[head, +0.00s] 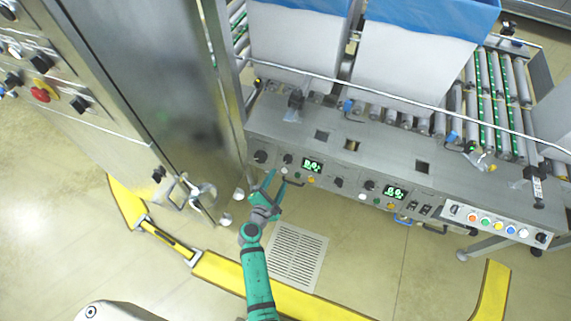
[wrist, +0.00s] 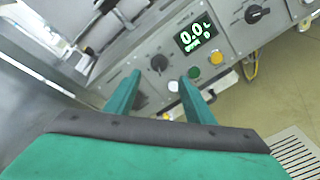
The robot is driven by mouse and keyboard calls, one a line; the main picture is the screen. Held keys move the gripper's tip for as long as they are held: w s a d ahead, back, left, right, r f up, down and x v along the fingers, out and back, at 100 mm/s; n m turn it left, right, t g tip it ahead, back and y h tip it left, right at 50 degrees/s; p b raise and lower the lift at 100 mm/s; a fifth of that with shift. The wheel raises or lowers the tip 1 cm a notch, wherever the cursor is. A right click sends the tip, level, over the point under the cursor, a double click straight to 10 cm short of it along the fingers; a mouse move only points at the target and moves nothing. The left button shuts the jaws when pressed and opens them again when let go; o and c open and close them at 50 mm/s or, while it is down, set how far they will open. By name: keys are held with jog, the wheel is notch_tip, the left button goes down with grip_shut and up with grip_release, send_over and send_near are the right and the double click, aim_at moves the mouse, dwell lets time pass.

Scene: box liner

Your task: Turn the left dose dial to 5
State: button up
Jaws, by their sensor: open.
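The left dose dial is a small black knob (head: 287,158) on the front panel, just left of the left green-lit display (head: 313,165). In the wrist view the dial (wrist: 160,62) shows beyond and between my fingertips. That display (wrist: 196,33) reads 0.0 L with a smaller line that looks like dose 0. The dial's pointer and scale are too small to read. My gripper (head: 275,179) is open and empty, in front of and below the dial. In the wrist view its green fingers (wrist: 160,78) point at the panel, with no visible contact.
White (wrist: 173,86), green (wrist: 194,72) and yellow (wrist: 217,57) buttons sit below the dial and display. A larger black knob (head: 260,156) is left of the dial, another (head: 338,182) right. A steel cabinet (head: 190,110) stands left; yellow floor rails (head: 225,275) lie below.

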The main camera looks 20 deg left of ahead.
aim_at(287, 162)
jog(key=x, duration=1)
jog(key=shift+w, duration=0.35)
jog(key=shift+a, duration=0.25)
jog(key=shift+d, duration=0.35)
jog(key=shift+c, duration=1.3)
jog(key=c, duration=0.8)
jog(key=shift+f, duration=0.1)
